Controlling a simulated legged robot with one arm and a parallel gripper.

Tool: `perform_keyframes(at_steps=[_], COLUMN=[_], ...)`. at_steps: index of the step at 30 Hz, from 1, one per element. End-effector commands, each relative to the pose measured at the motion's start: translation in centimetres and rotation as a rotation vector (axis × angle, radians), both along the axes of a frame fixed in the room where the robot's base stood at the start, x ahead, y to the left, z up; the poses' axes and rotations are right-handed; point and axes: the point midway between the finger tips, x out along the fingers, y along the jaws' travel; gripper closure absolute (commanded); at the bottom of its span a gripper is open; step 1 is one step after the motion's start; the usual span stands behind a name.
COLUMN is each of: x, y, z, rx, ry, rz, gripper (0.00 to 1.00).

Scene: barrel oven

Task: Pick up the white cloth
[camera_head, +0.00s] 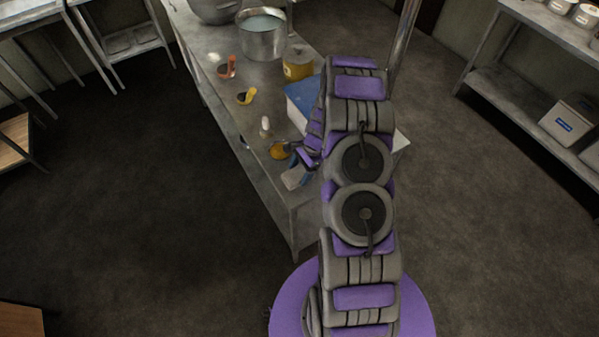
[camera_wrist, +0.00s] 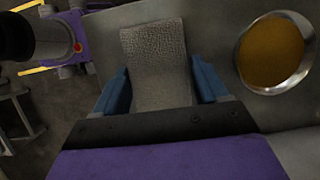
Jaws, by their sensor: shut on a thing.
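The white cloth (camera_wrist: 157,55) looks pale grey and textured in the wrist view. It lies between the two blue fingers of my gripper (camera_wrist: 160,82), which is shut on it. In the head view, the cloth (camera_head: 294,178) is a small pale patch by the near end of the metal table, just below my gripper (camera_head: 301,160). My arm hides part of this area. I cannot tell whether the cloth is clear of the table top.
A metal bowl of orange-brown stuff (camera_wrist: 272,54) sits close right of my gripper in the wrist view. On the metal table (camera_head: 205,42) stand a small white bottle (camera_head: 265,125), a yellow ladle (camera_head: 246,97), an orange ladle (camera_head: 227,67), a yellow container (camera_head: 298,66) and a pot (camera_head: 262,40).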

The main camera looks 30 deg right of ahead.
Motion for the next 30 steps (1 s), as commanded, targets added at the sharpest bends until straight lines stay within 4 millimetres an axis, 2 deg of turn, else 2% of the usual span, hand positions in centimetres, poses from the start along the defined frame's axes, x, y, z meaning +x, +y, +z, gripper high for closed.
perform_keyframes(at_steps=[7, 14, 24, 30], x=[0.0, -3.9, -10.9, -13.9], y=[0.0, 1.0, 2.9, 3.6], z=[3.4, 3.4, 4.1, 4.2], rx=[0.0, 0.001, 0.005, 0.004], ry=[-0.001, -0.001, 0.002, 0.004], rz=[0.001, -0.001, -0.002, -0.001], gripper=[0.57, 0.57, 0.57, 0.57])
